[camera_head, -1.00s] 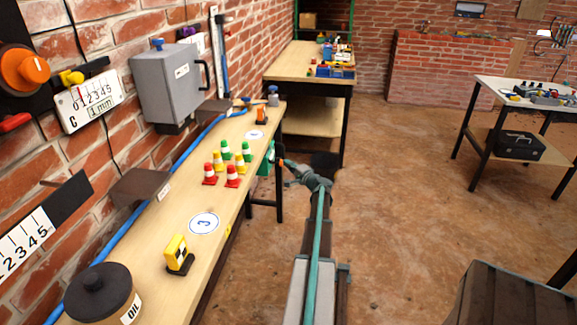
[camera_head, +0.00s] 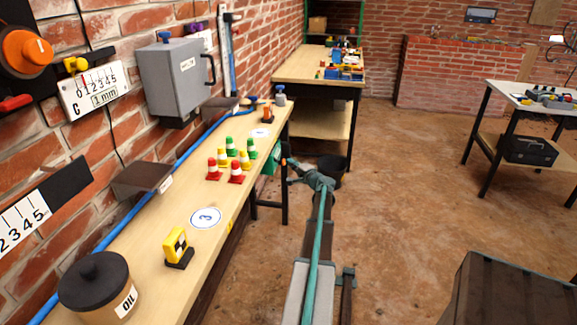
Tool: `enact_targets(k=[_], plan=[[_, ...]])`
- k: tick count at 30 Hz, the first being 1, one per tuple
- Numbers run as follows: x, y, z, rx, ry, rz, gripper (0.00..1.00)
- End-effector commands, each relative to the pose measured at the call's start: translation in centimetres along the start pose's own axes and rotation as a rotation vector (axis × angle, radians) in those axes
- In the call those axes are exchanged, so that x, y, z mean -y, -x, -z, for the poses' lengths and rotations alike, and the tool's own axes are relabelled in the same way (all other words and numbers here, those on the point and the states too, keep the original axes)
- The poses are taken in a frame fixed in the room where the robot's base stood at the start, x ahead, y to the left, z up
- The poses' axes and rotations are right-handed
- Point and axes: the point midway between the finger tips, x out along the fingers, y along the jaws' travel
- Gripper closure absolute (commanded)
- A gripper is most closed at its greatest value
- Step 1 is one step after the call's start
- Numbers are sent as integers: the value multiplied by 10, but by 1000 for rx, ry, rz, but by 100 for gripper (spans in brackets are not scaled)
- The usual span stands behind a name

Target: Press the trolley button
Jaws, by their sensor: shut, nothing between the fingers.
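My gripper (camera_head: 287,162) is at the end of my outstretched arm, just right of the long wooden bench (camera_head: 150,240). It looks small, with an orange part near its tip, and is shut and empty. A green object (camera_head: 270,160) is at the bench's edge just left of it; whether they touch I cannot tell. A yellow device on a black base (camera_head: 176,246) stands on the near bench, and a small orange-and-black one (camera_head: 267,117) stands farther back. I cannot tell which thing is the trolley or its button.
Several red, yellow and green cones (camera_head: 230,160) stand on the bench. An oil pot (camera_head: 100,285) is at its near end.

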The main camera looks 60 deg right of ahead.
Motion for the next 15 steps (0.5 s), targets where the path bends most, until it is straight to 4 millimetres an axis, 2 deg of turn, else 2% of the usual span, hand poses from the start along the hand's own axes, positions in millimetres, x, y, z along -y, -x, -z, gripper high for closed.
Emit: enact_targets(k=[3, 9, 15], plan=[[-3, 16, 10, 1, 0, 0, 100], [0, 62, 8, -1, -1, 0, 100], [0, 94, 9, -1, -1, 1, 100]])
